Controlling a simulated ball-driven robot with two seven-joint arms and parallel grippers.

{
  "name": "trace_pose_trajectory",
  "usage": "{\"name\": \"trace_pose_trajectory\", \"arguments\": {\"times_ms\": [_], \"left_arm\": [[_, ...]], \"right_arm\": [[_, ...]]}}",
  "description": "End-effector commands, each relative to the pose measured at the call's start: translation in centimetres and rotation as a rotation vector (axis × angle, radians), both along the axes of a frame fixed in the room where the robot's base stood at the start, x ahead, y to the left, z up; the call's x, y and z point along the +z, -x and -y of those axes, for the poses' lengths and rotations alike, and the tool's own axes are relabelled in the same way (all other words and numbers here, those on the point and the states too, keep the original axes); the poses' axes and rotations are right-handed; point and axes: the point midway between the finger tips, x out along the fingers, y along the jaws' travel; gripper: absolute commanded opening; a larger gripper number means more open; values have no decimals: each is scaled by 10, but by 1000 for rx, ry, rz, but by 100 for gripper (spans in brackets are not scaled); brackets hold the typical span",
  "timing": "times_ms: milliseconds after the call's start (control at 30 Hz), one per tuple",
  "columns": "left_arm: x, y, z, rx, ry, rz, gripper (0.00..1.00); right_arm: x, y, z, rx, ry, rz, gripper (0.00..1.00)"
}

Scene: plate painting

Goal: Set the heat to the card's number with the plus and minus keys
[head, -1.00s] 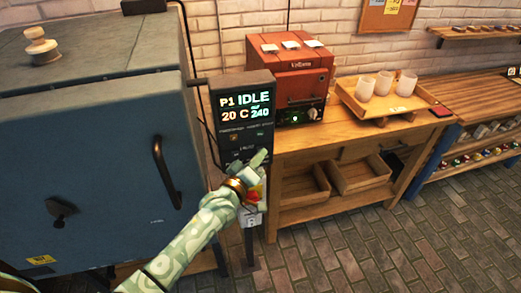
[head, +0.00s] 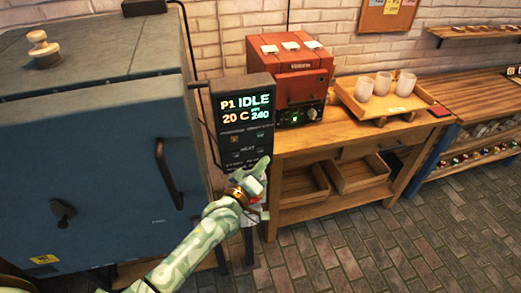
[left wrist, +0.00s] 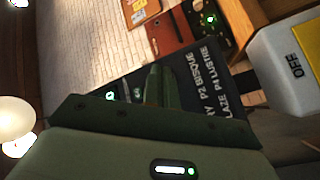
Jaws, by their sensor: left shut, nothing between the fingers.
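The dark kiln controller (head: 227,152) stands beside the big blue kiln. Its lit display (head: 246,107) reads P1 IDLE, 20 C and 240. Small keys show under the display, but their marks are too small to read. My left gripper (head: 264,165) is shut and empty, in front of the controller's lower right part; I cannot tell if it touches. In the left wrist view the closed fingers (left wrist: 161,86) lie over the black panel (left wrist: 205,80), whose printing includes P2 BISQUE and P4 LUSTRE. I cannot identify the number card. My right gripper is out of view.
The blue kiln (head: 90,150) fills the left. A red kiln (head: 292,80) and a wooden tray (head: 415,100) with white cups stand on the bench (head: 335,142). A grey box marked OFF (left wrist: 285,55) is close to the fingers. Papers hang on a corkboard (head: 375,20).

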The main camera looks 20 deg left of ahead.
Motion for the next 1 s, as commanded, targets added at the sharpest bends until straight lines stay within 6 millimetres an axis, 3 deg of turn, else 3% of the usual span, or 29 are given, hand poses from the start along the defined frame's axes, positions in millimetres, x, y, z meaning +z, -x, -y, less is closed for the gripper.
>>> {"name": "trace_pose_trajectory", "arguments": {"times_ms": [400,1000], "left_arm": [[2,32,21,1,1,0,0],[1,34,22,1,0,1,0]], "right_arm": [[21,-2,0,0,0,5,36],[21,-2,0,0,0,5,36]]}}
